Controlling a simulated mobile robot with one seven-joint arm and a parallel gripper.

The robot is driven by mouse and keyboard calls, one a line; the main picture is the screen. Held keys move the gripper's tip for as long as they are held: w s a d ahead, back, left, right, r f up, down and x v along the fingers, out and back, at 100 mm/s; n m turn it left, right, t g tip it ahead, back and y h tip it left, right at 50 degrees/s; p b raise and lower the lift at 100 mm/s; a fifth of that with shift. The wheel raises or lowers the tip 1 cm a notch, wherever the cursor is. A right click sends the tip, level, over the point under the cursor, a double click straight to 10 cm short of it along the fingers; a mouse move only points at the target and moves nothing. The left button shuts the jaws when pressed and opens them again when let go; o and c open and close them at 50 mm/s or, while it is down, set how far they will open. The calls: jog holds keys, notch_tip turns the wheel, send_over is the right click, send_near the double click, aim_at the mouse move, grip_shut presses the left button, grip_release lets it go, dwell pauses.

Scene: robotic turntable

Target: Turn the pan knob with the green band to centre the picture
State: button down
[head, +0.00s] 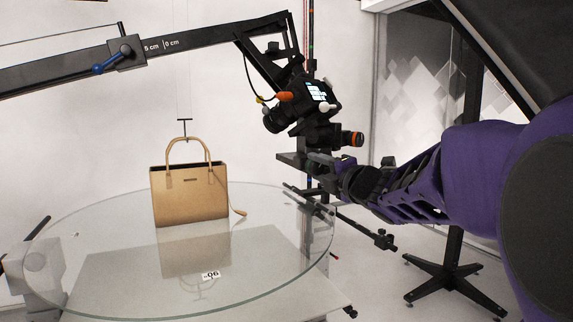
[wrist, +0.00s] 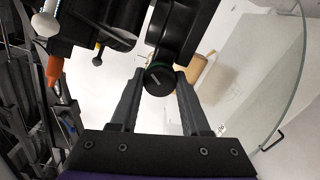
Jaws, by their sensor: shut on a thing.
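The pan knob (wrist: 159,79) is a round black cap with a light line on its face and a green band behind it. It shows at the centre of the wrist view. My gripper (wrist: 160,88) is shut on the pan knob, one finger on each side. In the head view my gripper (head: 326,163) reaches in from the right, below the camera (head: 313,92), and the pan knob cannot be made out there. The camera has a lit screen, too small to read. A tan handbag (head: 190,196) stands upright on the glass turntable (head: 105,288).
A knob with an orange band (head: 353,139) sticks out just above my gripper. A black boom (head: 205,38) holds the camera from above. A stand with black feet (head: 456,280) is at the lower right. Open floor shows between it and the turntable.

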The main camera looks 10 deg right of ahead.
jog(key=shift+m+p, duration=0.3)
jog(key=shift+m, duration=0.8)
jog(key=shift+c, duration=1.9)
grip_release()
jog(key=shift+s, duration=0.15)
